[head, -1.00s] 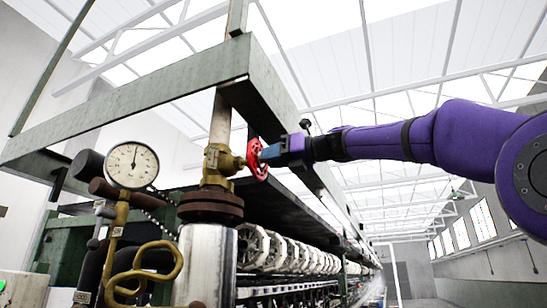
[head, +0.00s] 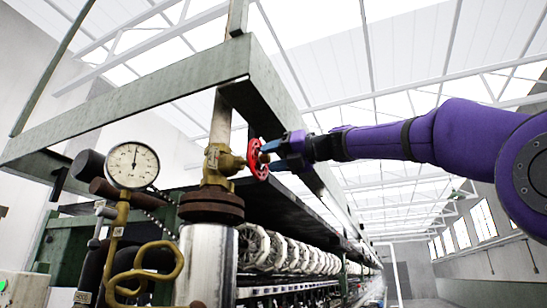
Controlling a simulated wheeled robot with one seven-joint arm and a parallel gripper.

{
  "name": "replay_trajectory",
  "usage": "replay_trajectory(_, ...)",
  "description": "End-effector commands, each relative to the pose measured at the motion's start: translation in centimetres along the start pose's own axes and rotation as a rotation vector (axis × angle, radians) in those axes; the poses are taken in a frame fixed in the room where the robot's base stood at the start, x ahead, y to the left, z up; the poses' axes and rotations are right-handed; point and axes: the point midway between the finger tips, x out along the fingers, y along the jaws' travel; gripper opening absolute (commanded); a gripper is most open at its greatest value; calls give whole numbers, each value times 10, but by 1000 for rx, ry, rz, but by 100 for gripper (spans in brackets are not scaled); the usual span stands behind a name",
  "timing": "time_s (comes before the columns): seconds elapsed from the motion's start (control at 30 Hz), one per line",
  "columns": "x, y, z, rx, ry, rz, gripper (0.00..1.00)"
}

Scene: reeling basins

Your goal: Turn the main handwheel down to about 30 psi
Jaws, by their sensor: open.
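The red handwheel (head: 256,160) sits on the side of a brass valve (head: 222,160) on the vertical pipe. My purple arm reaches in from the right. My gripper (head: 270,150), with blue fingers, is at the right side of the wheel and overlaps its rim in the picture; I cannot tell if it touches. The fingers are apart. The round white pressure gauge (head: 132,165) is left of the valve. Its needle points almost straight up; the numbers are too small to read.
A green steel beam frame (head: 150,105) passes above and behind the valve. A flanged silver pipe (head: 207,262) stands below the valve. A brass looped pipe (head: 145,272) is at the lower left. A row of white reels (head: 290,250) runs back below the wheel.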

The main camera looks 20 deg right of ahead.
Motion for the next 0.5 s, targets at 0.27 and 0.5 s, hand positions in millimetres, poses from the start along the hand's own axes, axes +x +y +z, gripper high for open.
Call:
replay_trajectory(0.27, -19, 0, 0, -2, -1, -1, 47)
replay_trajectory(0.5, -30, 0, 0, -39, 0, 0, 47)
